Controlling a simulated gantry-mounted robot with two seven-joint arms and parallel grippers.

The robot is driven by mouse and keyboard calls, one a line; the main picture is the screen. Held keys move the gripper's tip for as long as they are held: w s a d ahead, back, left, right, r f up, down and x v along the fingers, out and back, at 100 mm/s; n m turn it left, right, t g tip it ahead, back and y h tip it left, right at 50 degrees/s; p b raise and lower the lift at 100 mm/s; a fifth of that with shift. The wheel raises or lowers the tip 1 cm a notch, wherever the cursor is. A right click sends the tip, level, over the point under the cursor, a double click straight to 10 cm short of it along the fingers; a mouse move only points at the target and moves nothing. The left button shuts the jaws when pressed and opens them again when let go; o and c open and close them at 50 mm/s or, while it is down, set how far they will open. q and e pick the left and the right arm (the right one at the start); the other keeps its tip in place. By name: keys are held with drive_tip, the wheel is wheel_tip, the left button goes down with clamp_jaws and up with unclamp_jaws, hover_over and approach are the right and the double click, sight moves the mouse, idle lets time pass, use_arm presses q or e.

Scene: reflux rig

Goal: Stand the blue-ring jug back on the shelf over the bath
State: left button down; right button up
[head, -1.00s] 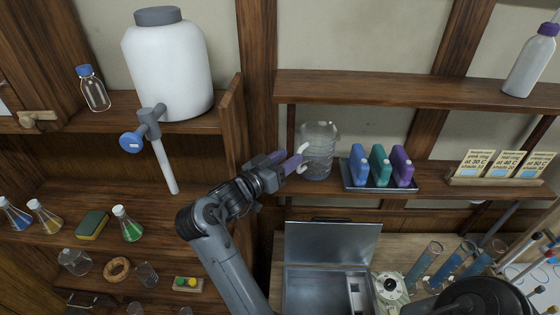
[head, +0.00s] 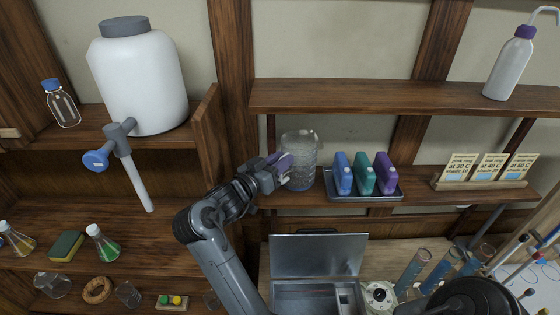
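The clear jug (head: 303,155) stands upright on the lower right shelf (head: 415,189), just left of the tray of bottles. No blue ring can be made out on it.
A tray (head: 365,197) with blue, teal and purple bottles stands close right of the jug. A wooden post (head: 236,110) is to the left. An upper shelf (head: 400,97) runs above. Label cards (head: 488,168) stand farther right; shelf between tray and cards is clear.

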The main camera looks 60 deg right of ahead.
clamp_jaws()
drive_tip(key=shift+a, duration=0.1)
use_arm(q)
drive_tip(key=shift+w+a+r, duration=0.15)
drive_tip(key=shift+w+a, duration=0.05)
drive_tip(key=shift+a, duration=0.5)
use_arm(e)
drive_tip(key=a, duration=0.1)
drive_tip(key=w+a, duration=0.1)
drive_tip(key=shift+a, duration=0.3)
drive_tip(key=shift+o, duration=2.4)
unclamp_jaws()
